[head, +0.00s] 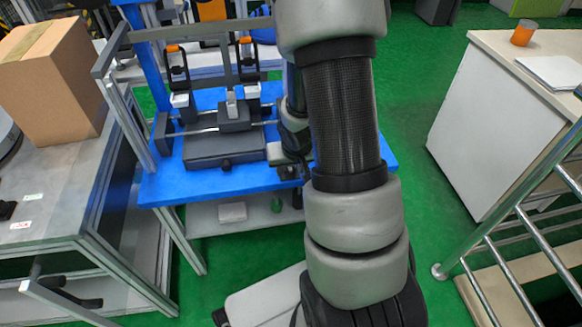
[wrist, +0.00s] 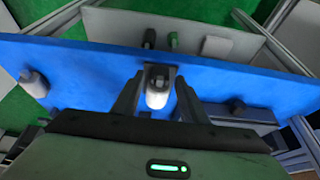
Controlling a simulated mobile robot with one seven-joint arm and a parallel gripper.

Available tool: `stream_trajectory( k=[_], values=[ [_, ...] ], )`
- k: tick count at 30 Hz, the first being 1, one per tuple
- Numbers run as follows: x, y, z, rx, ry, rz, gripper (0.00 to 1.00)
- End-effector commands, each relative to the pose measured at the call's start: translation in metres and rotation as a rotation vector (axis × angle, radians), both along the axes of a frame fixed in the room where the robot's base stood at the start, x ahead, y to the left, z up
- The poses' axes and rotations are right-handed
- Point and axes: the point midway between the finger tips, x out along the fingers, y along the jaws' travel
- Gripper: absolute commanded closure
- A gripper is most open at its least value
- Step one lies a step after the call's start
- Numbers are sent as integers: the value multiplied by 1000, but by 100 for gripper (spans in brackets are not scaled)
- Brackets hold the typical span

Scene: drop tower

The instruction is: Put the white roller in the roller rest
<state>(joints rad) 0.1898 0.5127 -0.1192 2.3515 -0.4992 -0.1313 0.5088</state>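The white roller (wrist: 157,92) shows between the two fingers of my gripper (wrist: 158,82) in the wrist view, with visible gaps on both sides. My gripper is open. A small dark bracket (wrist: 158,68), which looks like the roller rest, is right at the roller; I cannot tell whether the roller sits in it or above it. In the head view my gripper (head: 292,168) is low over the right front part of the blue table (head: 215,183). My arm hides the roller there.
A light grey cylindrical piece (wrist: 34,83) lies on the blue table at the wrist view's left. The drop tower's dark base (head: 222,147) with a knob stands left of my gripper. A lower shelf (head: 255,217) holds small items. A cardboard box (head: 48,85) stands on the left bench.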

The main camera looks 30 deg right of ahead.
Motion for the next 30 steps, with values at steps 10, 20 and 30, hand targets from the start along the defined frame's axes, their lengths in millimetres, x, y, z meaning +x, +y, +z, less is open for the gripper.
stream_trajectory(
  k=[10, 20, 30],
  values=[
    [0, 0, 0, 0, 1, 0, 48],
    [-17, 4, 49, 0, -3, -3, 48],
    [-48, 13, 127, -1, -2, -2, 48]
  ],
)
